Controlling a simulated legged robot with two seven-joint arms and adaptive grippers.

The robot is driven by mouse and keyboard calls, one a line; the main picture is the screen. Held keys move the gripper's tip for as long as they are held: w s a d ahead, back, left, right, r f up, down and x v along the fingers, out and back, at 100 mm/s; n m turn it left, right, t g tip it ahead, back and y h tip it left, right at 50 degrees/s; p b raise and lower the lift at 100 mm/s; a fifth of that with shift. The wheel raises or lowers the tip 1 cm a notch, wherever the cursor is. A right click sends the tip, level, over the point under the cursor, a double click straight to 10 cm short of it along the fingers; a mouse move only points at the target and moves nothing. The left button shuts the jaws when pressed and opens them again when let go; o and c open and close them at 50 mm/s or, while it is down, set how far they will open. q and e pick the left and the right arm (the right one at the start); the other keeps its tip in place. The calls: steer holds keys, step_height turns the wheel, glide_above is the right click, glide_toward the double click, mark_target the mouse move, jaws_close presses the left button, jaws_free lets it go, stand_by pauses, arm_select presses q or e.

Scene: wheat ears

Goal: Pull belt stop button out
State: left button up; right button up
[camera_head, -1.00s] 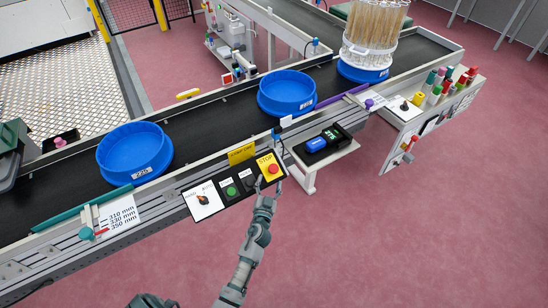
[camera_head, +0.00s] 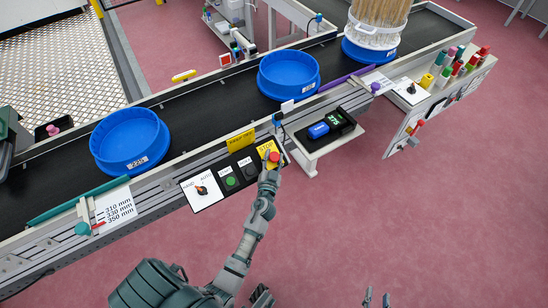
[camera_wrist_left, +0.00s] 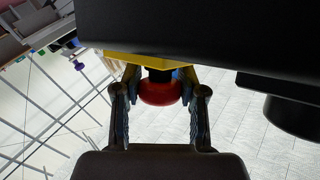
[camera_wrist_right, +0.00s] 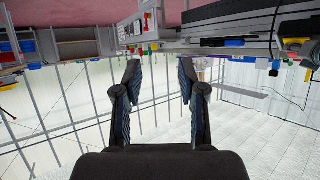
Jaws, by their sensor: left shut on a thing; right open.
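The red belt stop button (camera_head: 274,157) sits on a yellow STOP plate (camera_head: 264,148) at the right end of the control panel on the conveyor's front side. My left gripper (camera_head: 270,162) is at the button and partly covers it. In the left wrist view the red button head (camera_wrist_left: 160,93), on a dark stem below the yellow plate (camera_wrist_left: 140,60), is between the fingers of my left gripper (camera_wrist_left: 160,98), which is shut on it. My right gripper (camera_head: 376,298) is open and empty at the bottom edge, away from the panel; it also shows in the right wrist view (camera_wrist_right: 158,85).
The panel also has a green button (camera_head: 230,181), a black button (camera_head: 250,171) and a rotary switch (camera_head: 202,190). Blue tubs (camera_head: 130,139) (camera_head: 289,73) stand on the black belt (camera_head: 215,105). A small shelf (camera_head: 322,144) with devices is right of the panel. The floor in front is clear.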

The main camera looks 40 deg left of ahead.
arm_select(q)
jaws_close()
arm_select(e)
steer(key=shift+a+r, duration=0.1)
arm_select(q)
steer(key=shift+s+d+r+p, duration=0.1)
steer(key=shift+d+r+p, duration=0.25)
steer(key=shift+r, duration=0.4)
steer(key=o, duration=1.2)
jaws_free()
steer(key=shift+o, duration=0.2)
arm_select(e)
steer(key=shift+s+d+f+g, duration=0.35)
steer(key=shift+s+f+g, duration=0.25)
steer(key=shift+f+g, duration=0.15)
arm_select(q)
steer(key=v, duration=0.7)
steer(key=shift+s+d, duration=0.2)
steer(key=shift+s, duration=0.05)
steer(key=shift+f, duration=0.1)
